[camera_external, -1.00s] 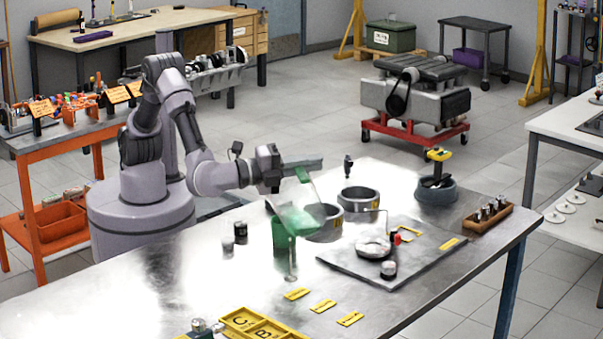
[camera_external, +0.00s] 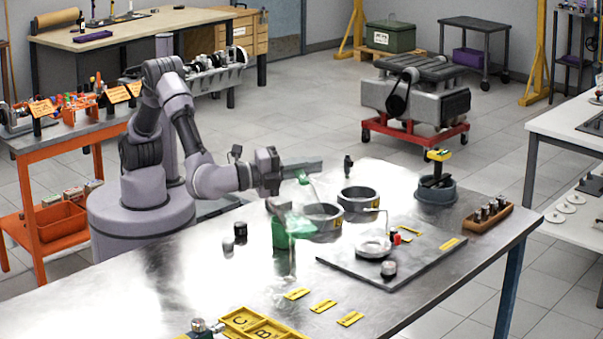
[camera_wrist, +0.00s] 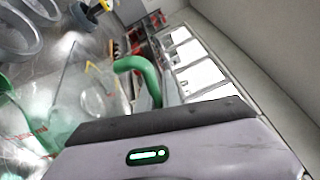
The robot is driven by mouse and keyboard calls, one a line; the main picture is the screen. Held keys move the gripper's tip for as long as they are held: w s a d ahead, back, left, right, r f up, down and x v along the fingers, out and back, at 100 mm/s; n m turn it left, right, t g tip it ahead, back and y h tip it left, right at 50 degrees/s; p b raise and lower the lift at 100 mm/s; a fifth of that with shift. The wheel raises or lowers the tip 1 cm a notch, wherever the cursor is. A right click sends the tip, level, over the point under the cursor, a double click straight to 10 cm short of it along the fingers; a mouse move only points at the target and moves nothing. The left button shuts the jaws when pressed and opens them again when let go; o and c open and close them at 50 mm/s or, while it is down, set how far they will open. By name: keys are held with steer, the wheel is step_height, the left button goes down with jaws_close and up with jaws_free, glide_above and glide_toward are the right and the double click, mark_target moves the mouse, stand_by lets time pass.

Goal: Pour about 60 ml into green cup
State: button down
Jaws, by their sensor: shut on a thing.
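My gripper (camera_external: 298,172) is shut on the green handle (camera_external: 303,177) of a clear jug (camera_external: 309,195), above the table. The jug is strongly tilted, with its lower end and a pale green tint close over the green cup (camera_external: 279,236). The cup stands on the table, partly hidden behind the jug. In the wrist view the curved handle (camera_wrist: 145,72) and clear jug wall (camera_wrist: 88,85) show beside my gripper; the fingertips are not clear there. A faint streak lies below the cup; I cannot tell whether it is liquid or reflection. The liquid level cannot be read.
Two grey rings (camera_external: 358,199) stand close behind the jug. A grey plate (camera_external: 345,265) with small parts lies to the right. Small dark cylinders (camera_external: 240,231) stand left of the cup. Yellow tags (camera_external: 323,305) and a yellow tray (camera_external: 238,318) lie in front. The left tabletop is clear.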

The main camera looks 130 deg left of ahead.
steer(key=shift+s+a+f+b, duration=0.15)
steer(key=shift+s+f+b, duration=0.2)
steer(key=shift+b, duration=0.35)
steer(key=shift+s+r+n, duration=0.1)
steer(key=shift+n, duration=0.2)
steer(key=shift+m, duration=0.8)
steer(key=r+p, duration=0.1)
steer(key=p, duration=0.1)
steer(key=w+r+p, duration=0.1)
steer(key=r+p, duration=0.1)
steer(key=p, duration=0.1)
steer(key=w+d+r+p, duration=0.1)
steer(key=p, duration=0.2)
steer(key=shift+w+d+r, duration=0.1)
steer(key=shift+w+r, duration=0.15)
steer(key=shift+w+d+f+m+p, duration=0.25)
steer(key=shift+w+d+m+p, duration=0.3)
steer(key=shift+w+m+p, duration=0.25)
steer(key=shift+w+d+f+m+p, duration=0.1)
steer(key=shift+w+d+m+p, duration=0.1)
steer(key=shift+w+m+p, duration=0.25)
steer(key=shift+w+d+f+m+p, duration=0.1)
steer(key=shift+w+d+m+p, duration=0.05)
steer(key=shift+w+m+p, duration=0.25)
